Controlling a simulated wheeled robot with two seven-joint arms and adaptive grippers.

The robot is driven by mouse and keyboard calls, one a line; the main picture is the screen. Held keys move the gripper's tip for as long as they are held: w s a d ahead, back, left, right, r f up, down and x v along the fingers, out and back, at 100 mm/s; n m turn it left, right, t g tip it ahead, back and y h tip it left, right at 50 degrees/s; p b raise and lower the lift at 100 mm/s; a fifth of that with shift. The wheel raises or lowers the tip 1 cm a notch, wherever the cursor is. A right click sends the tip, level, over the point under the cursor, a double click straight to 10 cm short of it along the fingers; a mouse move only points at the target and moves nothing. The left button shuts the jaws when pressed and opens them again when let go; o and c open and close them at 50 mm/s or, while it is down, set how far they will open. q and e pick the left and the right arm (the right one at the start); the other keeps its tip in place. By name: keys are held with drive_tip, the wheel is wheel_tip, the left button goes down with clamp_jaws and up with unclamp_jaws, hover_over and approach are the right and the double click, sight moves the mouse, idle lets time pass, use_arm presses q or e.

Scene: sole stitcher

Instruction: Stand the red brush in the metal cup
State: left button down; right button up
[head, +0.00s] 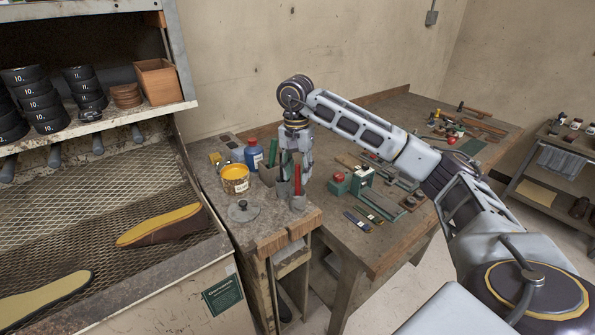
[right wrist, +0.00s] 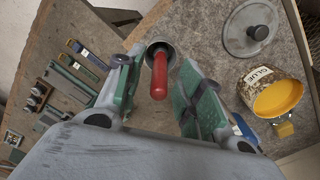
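The red brush (head: 298,178) stands nearly upright, its red handle up, on the small bench. Its lower end is inside the rim of the metal cup (head: 298,203). In the right wrist view the red brush (right wrist: 159,77) rises from the round metal cup (right wrist: 160,48) towards the camera. My right gripper (head: 296,165) points down above the cup. In the right wrist view its green-padded fingers (right wrist: 160,98) are wide apart on both sides of the handle, with gaps, holding nothing. My left gripper is not in view.
A glue pot (head: 235,187) with yellow contents and a round lid (head: 243,211) are left of the cup. A blue jar (head: 253,154) is behind. The workbench at right holds a green-and-red block (head: 339,184) and several tools. A shoe sole (head: 165,225) lies on the mesh rack at left.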

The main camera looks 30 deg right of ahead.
drive_tip(key=shift+r, duration=0.2)
wheel_tip(320, 180, up, 12)
drive_tip(key=shift+w+f, duration=0.2)
idle(1.5)
idle(1.4)
